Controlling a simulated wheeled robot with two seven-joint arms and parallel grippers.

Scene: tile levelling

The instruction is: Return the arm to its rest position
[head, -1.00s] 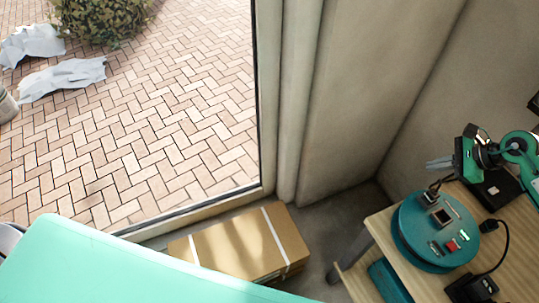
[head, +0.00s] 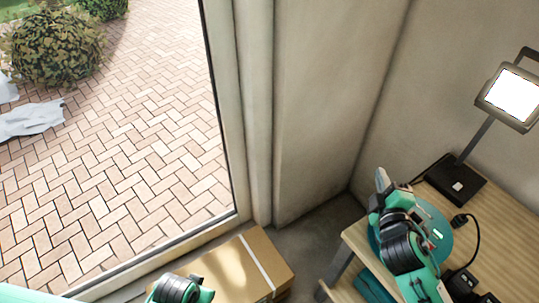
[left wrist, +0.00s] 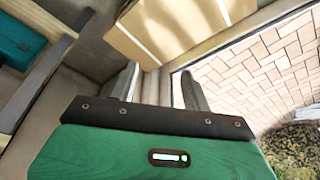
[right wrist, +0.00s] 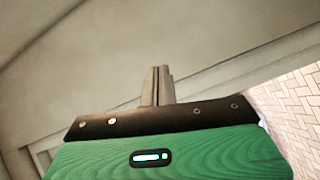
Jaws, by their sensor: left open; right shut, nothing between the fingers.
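My right gripper (head: 382,182) shows in the head view with its arm coming up from the lower right, over the left part of the wooden table (head: 500,225). It is shut and empty; its fingers also show pressed together in the right wrist view (right wrist: 158,86), against a plain wall. My left arm (head: 178,289) shows only in part at the bottom of the head view, and its gripper cannot be made out there. In the left wrist view my left gripper (left wrist: 160,90) is open and empty, with its two fingers well apart.
A round teal device (head: 436,233) on the table is partly hidden behind my right arm. A lit lamp (head: 512,98) stands at the table's back. A cardboard box (head: 228,273) lies on the floor beside the window frame. Brick paving (head: 120,170) lies outside.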

